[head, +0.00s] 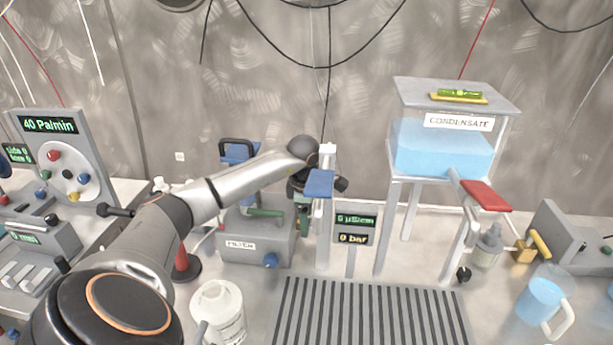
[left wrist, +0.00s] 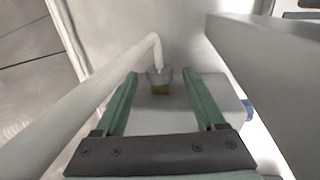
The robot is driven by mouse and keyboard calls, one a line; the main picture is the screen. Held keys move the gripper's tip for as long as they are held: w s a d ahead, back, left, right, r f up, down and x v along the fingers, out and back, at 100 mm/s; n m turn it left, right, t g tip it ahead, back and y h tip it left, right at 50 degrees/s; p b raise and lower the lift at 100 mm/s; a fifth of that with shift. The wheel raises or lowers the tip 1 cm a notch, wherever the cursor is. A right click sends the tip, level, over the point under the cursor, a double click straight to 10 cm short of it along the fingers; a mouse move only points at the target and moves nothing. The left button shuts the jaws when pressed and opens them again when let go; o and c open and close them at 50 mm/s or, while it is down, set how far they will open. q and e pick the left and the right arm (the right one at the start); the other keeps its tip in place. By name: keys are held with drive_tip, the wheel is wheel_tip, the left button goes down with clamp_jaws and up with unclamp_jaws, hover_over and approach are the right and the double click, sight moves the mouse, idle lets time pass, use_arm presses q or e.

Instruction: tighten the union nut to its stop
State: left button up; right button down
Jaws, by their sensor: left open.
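In the left wrist view, the union nut (left wrist: 160,86) appears to be the small brass and grey collar where a pale bent pipe (left wrist: 152,52) meets a grey block (left wrist: 178,112). My left gripper (left wrist: 160,76) has two green fingers, spread wide and empty, with the collar in the gap between their tips. The fingers do not touch it; how deep it sits between them is unclear. In the head view my left gripper (head: 302,218) points down beside the grey filter box (head: 262,240), and the collar is hidden there. My right gripper is not in view.
A blue-topped post (head: 320,184) stands just right of my gripper. A display reading 0 bar (head: 354,239) is nearby. The condensate tank (head: 442,150) stands on legs to the right. A white bottle (head: 219,310) stands in front of the filter box, left of a slatted grate (head: 372,315).

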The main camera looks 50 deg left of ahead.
use_arm(q)
drive_tip(key=shift+f, duration=0.45)
clamp_jaws()
idle(0.3)
